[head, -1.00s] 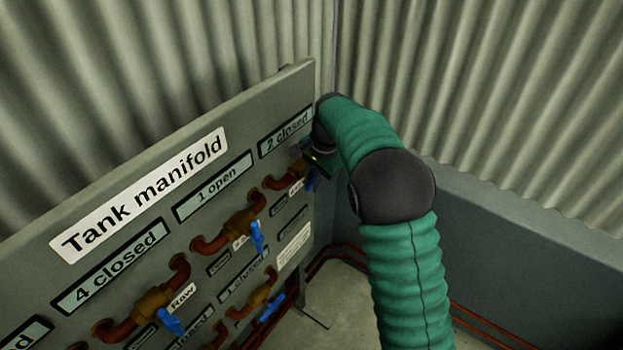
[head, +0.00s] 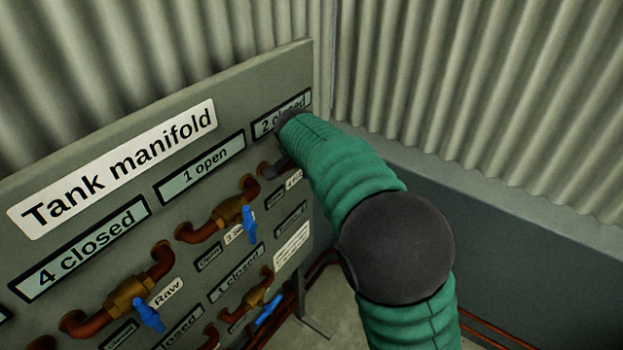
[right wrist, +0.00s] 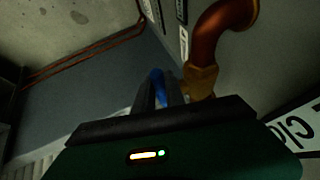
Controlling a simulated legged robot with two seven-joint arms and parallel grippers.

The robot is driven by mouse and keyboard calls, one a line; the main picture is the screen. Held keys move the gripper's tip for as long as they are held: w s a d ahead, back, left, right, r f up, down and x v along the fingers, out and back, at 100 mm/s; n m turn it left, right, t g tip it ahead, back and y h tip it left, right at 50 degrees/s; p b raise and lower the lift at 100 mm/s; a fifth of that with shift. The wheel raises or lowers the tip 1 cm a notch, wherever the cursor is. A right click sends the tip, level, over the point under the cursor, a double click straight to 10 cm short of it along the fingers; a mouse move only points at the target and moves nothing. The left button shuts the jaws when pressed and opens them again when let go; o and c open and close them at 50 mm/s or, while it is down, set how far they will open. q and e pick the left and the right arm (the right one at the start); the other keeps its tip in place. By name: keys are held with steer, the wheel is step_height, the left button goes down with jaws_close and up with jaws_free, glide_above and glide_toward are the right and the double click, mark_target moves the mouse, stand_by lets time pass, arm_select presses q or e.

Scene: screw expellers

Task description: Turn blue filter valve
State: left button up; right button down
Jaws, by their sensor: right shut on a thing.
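The Tank manifold panel (head: 90,130) carries brown pipes with brass valves and blue handles. In the right wrist view my right gripper (right wrist: 160,88) is shut on a blue valve handle (right wrist: 157,76), beside a brass valve body (right wrist: 200,80) and a copper pipe (right wrist: 222,25). Other blue handles show under "1 open" (head: 249,224) and "4 closed" (head: 149,315). My left gripper is not in view.
Another blue handle (head: 269,309) sits lower on the panel. Corrugated walls (head: 470,80) and a low grey wall (head: 520,240) stand behind and to the right. Red pipes run near the floor (head: 335,295).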

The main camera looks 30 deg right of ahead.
steer(key=shift+a+f, duration=0.15)
steer(key=shift+f, duration=0.1)
steer(key=c, duration=1.8)
jaws_free()
steer(key=shift+o, duration=0.6)
steer(key=shift+w, duration=0.25)
steer(key=b+v, duration=0.2)
steer(key=v, duration=1.4)
steer(key=shift+r, duration=0.3)
steer(key=shift+f, duration=0.1)
steer(key=s+d+b, duration=0.3)
steer(key=s+b, duration=0.1)
steer(key=s, duration=0.3)
steer(key=shift+s+b, duration=0.15)
steer(key=shift+b, duration=0.2)
